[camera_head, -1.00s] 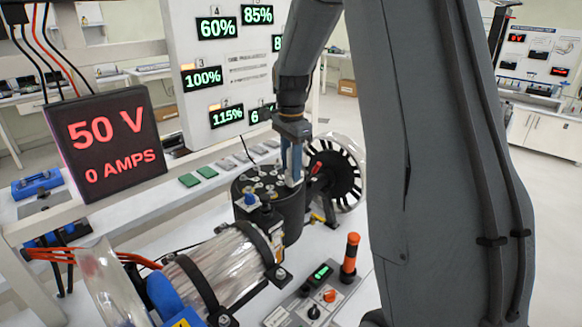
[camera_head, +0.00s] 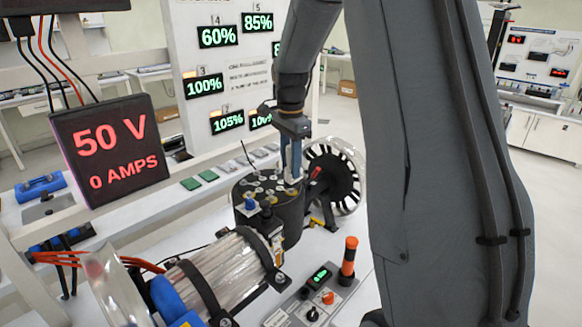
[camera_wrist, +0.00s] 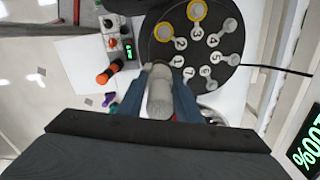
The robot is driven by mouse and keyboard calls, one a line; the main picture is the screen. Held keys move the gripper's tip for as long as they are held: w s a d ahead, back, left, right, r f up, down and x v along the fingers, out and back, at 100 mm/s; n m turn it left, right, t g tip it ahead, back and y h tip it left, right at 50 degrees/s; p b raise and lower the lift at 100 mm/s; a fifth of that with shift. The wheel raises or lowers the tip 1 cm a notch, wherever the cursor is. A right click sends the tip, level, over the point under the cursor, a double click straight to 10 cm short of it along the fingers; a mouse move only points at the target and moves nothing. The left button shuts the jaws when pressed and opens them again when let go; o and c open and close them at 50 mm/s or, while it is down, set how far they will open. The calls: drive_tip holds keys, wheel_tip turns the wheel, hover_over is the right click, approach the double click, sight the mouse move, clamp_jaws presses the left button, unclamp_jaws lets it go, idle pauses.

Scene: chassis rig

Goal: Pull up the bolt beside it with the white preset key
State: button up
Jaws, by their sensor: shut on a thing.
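My gripper (camera_head: 291,176) is above the near right part of a dark round drum (camera_head: 270,214). In the wrist view its two blue fingers (camera_wrist: 159,100) are shut on a pale grey, round-ended bolt (camera_wrist: 160,92). I cannot tell how far the held bolt stands out of the drum. A row of small preset keys lies behind the drum: two green (camera_head: 191,183) and several pale grey or white (camera_head: 242,161).
A clear-cased motor (camera_head: 225,268) lies front left of the drum. A spoked wheel (camera_head: 335,178) stands right behind it. A control box (camera_head: 312,300) with an orange-topped handle (camera_head: 348,260) is in front. The display (camera_head: 110,148) reads 50 V, 0 AMPS. A percentage board (camera_head: 240,60) stands behind.

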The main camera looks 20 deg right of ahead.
drive_tip(key=shift+r+p, duration=0.35)
drive_tip(key=shift+r, duration=1.7)
